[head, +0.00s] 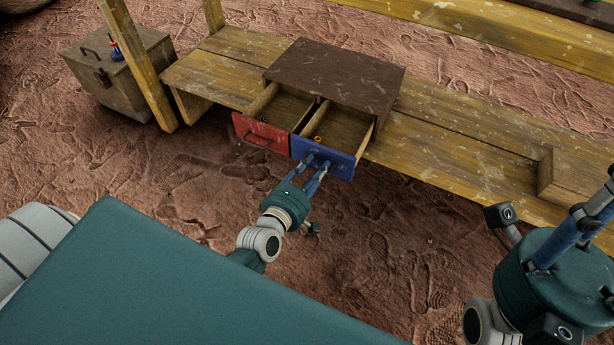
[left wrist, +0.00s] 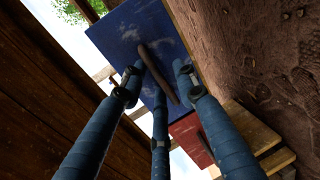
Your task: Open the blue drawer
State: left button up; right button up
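The blue drawer (head: 325,158) is pulled out of a dark brown cabinet (head: 335,75), its inside visible from above. My left gripper (head: 318,166) is at its front. In the left wrist view, the blue front (left wrist: 130,35) carries a dark curved handle (left wrist: 160,75). My left gripper's blue fingers (left wrist: 158,82) stand apart around that handle, with a gap showing beside it; contact is unclear. My right gripper (head: 585,215) is at the right edge, partly cut off, away from the cabinet.
The red drawer (head: 262,132) beside the blue one is also out. The cabinet stands on a wooden bench (head: 450,150). A wooden chest (head: 125,75) and post (head: 138,65) are at left. A small yellow ring (head: 317,139) lies in the blue drawer.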

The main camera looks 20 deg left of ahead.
pick_arm(q)
jog(key=v, duration=1.1)
jog(key=shift+s, duration=0.25)
